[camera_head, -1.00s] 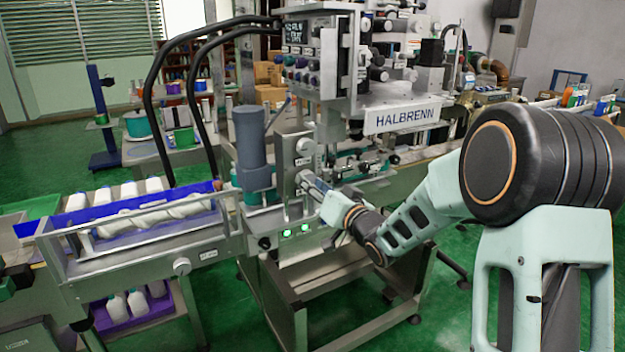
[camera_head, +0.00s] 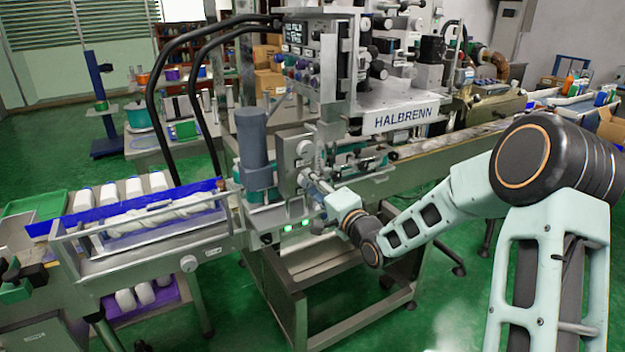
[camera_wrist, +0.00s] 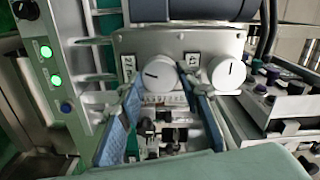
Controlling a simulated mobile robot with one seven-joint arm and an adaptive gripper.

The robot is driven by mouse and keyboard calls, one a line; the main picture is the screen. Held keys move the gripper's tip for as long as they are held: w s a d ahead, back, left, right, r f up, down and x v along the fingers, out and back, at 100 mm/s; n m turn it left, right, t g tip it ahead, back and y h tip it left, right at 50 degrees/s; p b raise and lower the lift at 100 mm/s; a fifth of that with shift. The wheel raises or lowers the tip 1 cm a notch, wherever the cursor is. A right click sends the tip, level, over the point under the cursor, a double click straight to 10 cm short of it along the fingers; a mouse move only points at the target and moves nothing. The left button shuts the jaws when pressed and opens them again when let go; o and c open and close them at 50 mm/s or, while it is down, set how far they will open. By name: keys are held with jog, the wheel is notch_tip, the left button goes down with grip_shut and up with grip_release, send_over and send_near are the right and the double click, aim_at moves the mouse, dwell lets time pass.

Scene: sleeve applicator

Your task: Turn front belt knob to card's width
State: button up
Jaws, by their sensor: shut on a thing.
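Two white round knobs with dark pointer lines sit side by side on a silver panel in the wrist view. My gripper (camera_wrist: 160,92) is shut on the left one (camera_wrist: 158,74), a finger on each side; its pointer line is tilted. The other knob (camera_wrist: 226,73) is free, just right of the right finger.
Green lit buttons (camera_wrist: 56,80) line a panel at left in the wrist view. A control box with dark knobs (camera_wrist: 270,85) stands close at right. In the head view, a bottle infeed tray (camera_head: 150,232) is left of the panel, and the HALBRENN machine head (camera_head: 403,117) is above right.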

jog(key=shift+m+p, duration=0.4)
jog(key=shift+m, duration=0.5)
jog(key=o, duration=1.2)
jog(key=shift+c, duration=0.2)
jog(key=v, duration=1.2)
